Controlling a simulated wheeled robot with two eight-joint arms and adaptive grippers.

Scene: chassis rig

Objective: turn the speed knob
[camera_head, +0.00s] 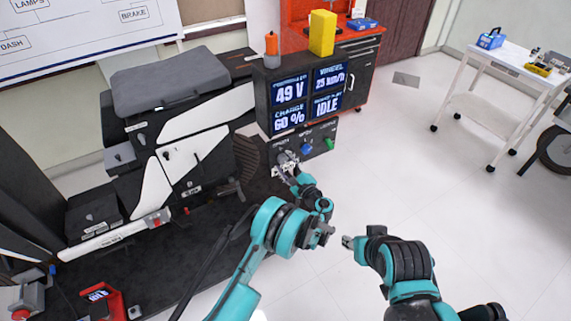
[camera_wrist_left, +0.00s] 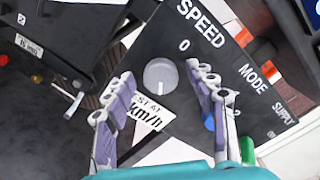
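The grey round speed knob (camera_wrist_left: 160,75) sits on a black panel (camera_wrist_left: 225,75) under the words "SPEED" and "0", its pale pointer mark toward the bottom. My left gripper (camera_wrist_left: 159,71) is open, one finger on each side of the knob; I cannot tell whether they touch it. A white label (camera_wrist_left: 150,115) ending in "km/h" lies below the knob, partly hidden by a finger.
A display (camera_head: 308,92) above the panel reads 49 V, 25 km/h, 60 % and IDLE. A blue mode knob (camera_head: 306,147) and a green supply switch (camera_head: 329,143) sit right of the speed knob. The scooter chassis (camera_head: 190,150) stands left.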

